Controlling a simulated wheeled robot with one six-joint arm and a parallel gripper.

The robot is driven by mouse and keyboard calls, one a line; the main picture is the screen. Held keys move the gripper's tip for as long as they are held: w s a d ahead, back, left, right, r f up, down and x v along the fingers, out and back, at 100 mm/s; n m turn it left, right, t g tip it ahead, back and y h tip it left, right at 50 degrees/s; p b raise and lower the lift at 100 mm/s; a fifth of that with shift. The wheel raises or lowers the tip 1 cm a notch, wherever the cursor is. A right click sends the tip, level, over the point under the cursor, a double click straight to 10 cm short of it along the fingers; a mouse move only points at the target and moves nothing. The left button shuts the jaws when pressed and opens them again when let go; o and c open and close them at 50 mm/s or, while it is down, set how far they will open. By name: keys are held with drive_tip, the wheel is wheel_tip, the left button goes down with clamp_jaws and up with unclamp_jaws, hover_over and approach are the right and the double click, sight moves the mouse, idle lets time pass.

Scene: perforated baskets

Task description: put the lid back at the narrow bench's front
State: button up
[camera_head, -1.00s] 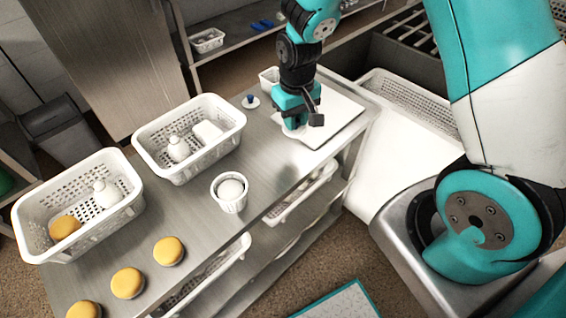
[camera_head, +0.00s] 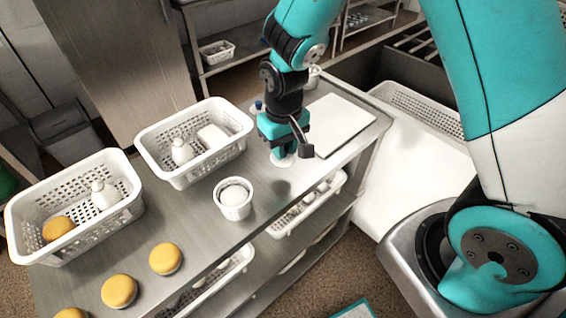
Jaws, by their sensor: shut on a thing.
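My gripper (camera_head: 290,142) points down over the right part of the steel bench (camera_head: 190,222). It is shut on a white disc, the lid (camera_head: 283,161), whose rim shows below the jaws. Most of the lid is hidden by the gripper. A dark patch on the bench just in front of it suggests that it is held slightly above the top. A white ribbed cup (camera_head: 235,203) with a pale round thing in it stands on the bench, to the front left of my gripper.
Two white perforated baskets (camera_head: 110,222) (camera_head: 185,178) stand along the back. Yellow-topped round items (camera_head: 166,257) line the front left. A white board (camera_head: 340,122) lies right of my gripper. A blue-knobbed item (camera_head: 257,106) is partly hidden behind it. Bare bench lies around the cup.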

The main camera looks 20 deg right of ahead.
sight(284, 175)
drive_tip(key=shift+f, duration=2.9)
drive_tip(key=shift+f, duration=0.2)
drive_tip(key=o, duration=0.9)
drive_tip(key=shift+r, duration=0.1)
